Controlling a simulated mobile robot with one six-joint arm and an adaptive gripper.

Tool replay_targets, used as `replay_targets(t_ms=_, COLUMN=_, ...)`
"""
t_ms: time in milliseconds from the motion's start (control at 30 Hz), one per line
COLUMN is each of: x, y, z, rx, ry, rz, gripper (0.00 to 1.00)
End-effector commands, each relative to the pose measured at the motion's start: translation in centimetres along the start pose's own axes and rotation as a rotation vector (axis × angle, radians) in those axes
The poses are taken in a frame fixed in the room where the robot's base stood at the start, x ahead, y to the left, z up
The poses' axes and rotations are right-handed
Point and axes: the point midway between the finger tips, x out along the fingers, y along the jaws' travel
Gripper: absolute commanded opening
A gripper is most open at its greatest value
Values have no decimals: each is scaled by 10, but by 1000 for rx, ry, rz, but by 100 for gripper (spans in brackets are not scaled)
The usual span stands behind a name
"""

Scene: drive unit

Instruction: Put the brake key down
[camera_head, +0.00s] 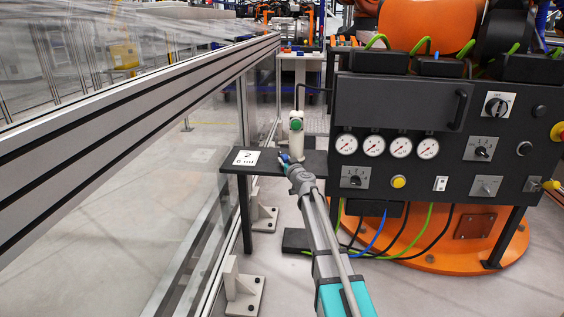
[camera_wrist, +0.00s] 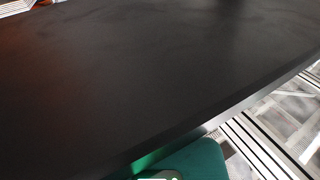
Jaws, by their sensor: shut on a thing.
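My gripper (camera_head: 287,162) is at the black shelf (camera_head: 317,166), at the far end of my arm in the head view. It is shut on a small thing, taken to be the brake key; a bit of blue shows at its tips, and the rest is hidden. In the wrist view the black shelf top (camera_wrist: 150,75) fills most of the picture. A teal-green piece (camera_wrist: 195,160) shows at the bottom edge there; I cannot tell if it is the key. I cannot tell whether the key touches the shelf.
A white device with a green button (camera_head: 296,135) stands upright on the shelf just behind my gripper. A black control panel (camera_head: 400,105) with gauges stands right. A railed clear fence (camera_head: 150,85) runs along the left.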

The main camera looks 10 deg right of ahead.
Motion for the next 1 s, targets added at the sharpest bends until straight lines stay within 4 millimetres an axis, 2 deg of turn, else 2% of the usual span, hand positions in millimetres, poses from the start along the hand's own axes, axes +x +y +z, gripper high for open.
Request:
replay_targets(t_ms=267, x=-5, y=-2, z=7, rx=4, ry=-1, rz=-1, gripper=0)
replay_targets(t_ms=300, x=-5, y=-2, z=8, rx=4, ry=-1, rz=-1, gripper=35)
replay_targets(t_ms=467, x=-7, y=-2, z=8, rx=5, ry=-1, rz=-1, gripper=64)
replay_targets(t_ms=500, x=-7, y=-2, z=8, rx=5, ry=-1, rz=-1, gripper=67)
replay_targets(t_ms=1000, x=-10, y=-3, z=6, rx=4, ry=-1, rz=0, gripper=67)
